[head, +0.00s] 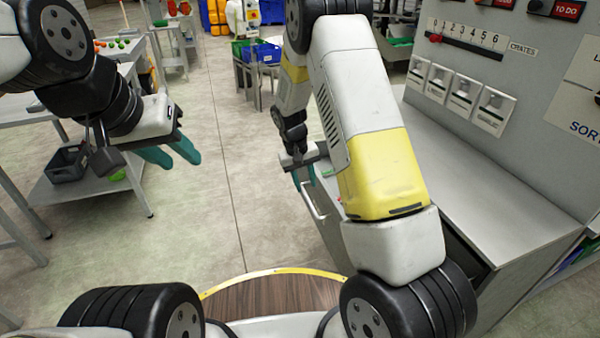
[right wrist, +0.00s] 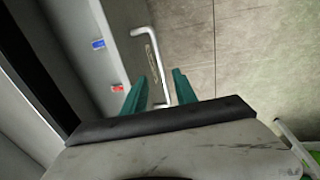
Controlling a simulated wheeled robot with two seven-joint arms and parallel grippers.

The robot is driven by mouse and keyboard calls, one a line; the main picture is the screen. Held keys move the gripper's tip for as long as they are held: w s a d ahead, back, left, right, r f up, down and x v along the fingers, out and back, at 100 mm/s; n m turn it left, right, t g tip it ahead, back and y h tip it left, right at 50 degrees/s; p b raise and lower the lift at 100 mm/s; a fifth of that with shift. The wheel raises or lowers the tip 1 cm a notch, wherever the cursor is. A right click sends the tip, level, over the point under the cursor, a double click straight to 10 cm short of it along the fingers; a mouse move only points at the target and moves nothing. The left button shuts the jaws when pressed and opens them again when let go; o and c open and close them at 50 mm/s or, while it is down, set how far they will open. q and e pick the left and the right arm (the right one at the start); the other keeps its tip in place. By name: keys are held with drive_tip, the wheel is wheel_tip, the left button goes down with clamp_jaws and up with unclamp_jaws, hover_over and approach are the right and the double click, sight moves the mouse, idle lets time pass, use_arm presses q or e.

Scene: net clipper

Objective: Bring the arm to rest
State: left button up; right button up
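My right arm reaches forward in the head view, and its gripper (head: 304,184) points down beside the front of the grey cabinet. In the right wrist view its two teal fingers (right wrist: 159,76) stand apart with nothing held. A white bar handle (right wrist: 153,62) on the cabinet front shows behind and partly between them; I cannot tell how far away it is. The handle (head: 313,204) also shows in the head view just below that gripper. My left gripper (head: 174,156) hangs at the left of the head view, fingers spread and empty, over open floor.
The grey cabinet top (head: 470,190) is bare at the right, under a wall panel (head: 480,50) with several switches. A metal shelf cart (head: 85,185) with a dark crate (head: 66,163) stands at the left. The floor (head: 225,210) between is clear.

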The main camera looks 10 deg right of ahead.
drive_tip(key=s+d+r+t+y, duration=0.1)
drive_tip(key=s+r, duration=0.2)
drive_tip(key=r, duration=0.4)
drive_tip(key=s+d+r+m+t+y, duration=0.1)
drive_tip(key=s+r, duration=0.3)
drive_tip(key=r, duration=0.3)
drive_tip(key=s+r+y, duration=0.1)
drive_tip(key=s+r, duration=0.2)
drive_tip(key=r, duration=0.4)
drive_tip(key=s+r+t, duration=0.2)
drive_tip(key=s+r, duration=0.2)
drive_tip(key=s, duration=0.4)
drive_tip(key=s+d+r+t+y, duration=0.1)
drive_tip(key=s+r, duration=0.4)
drive_tip(key=s, duration=0.4)
drive_tip(key=shift+s+r+m+t, duration=0.2)
drive_tip(key=shift+m+t, duration=0.1)
drive_tip(key=shift+t, duration=0.1)
drive_tip(key=shift+d, duration=0.15)
